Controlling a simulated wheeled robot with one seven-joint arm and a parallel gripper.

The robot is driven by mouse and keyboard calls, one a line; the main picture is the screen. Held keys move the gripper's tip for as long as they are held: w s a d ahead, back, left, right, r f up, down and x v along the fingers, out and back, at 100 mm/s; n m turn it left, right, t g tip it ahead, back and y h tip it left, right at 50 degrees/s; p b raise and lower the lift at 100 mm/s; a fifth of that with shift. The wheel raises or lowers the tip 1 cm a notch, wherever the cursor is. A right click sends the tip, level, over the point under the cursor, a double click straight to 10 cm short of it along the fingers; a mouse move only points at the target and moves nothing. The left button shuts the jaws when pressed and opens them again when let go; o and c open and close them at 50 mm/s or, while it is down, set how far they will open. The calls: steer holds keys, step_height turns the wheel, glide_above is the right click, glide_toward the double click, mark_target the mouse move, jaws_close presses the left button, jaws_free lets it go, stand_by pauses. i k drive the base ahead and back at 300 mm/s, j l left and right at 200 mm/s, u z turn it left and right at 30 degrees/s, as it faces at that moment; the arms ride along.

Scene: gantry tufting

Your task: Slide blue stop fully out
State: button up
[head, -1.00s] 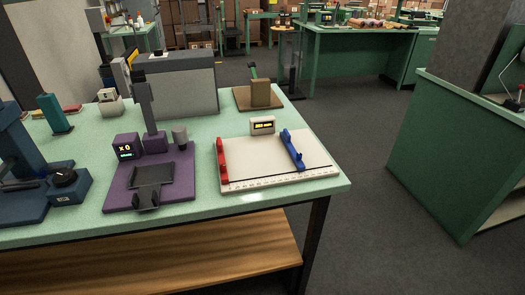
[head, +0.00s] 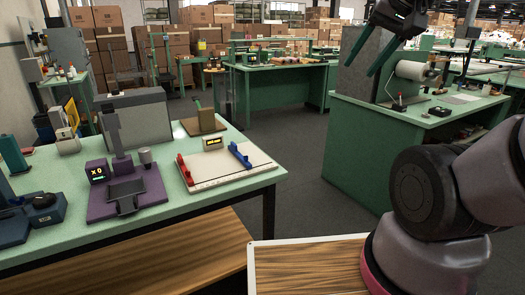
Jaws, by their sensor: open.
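The blue stop (head: 240,156) stands on the right part of a white measuring board (head: 222,172) on the green table. It lies along the board's depth, with a small raised end toward the back. A red stop (head: 185,170) sits at the board's left edge. A ruler scale runs along the board's front edge. A small display box (head: 212,143) with yellow digits stands at the board's back. My gripper (head: 374,62) is open and empty, raised high at the upper right, far from the board. Its fingers point down and left.
A purple stand (head: 128,195) and a dark blue device (head: 42,205) stand left of the board. A wood-topped surface (head: 305,268) lies in front. Grey floor separates this table from the green bench (head: 385,140) at right.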

mark_target(233, 148)
steer(key=u, duration=0.45)
steer(key=i+j+z, duration=0.1)
steer(key=i+j, duration=0.15)
steer(key=i, duration=0.15)
steer(key=i+j+z, duration=0.1)
steer(key=i+j, duration=0.2)
steer(key=i, duration=0.1)
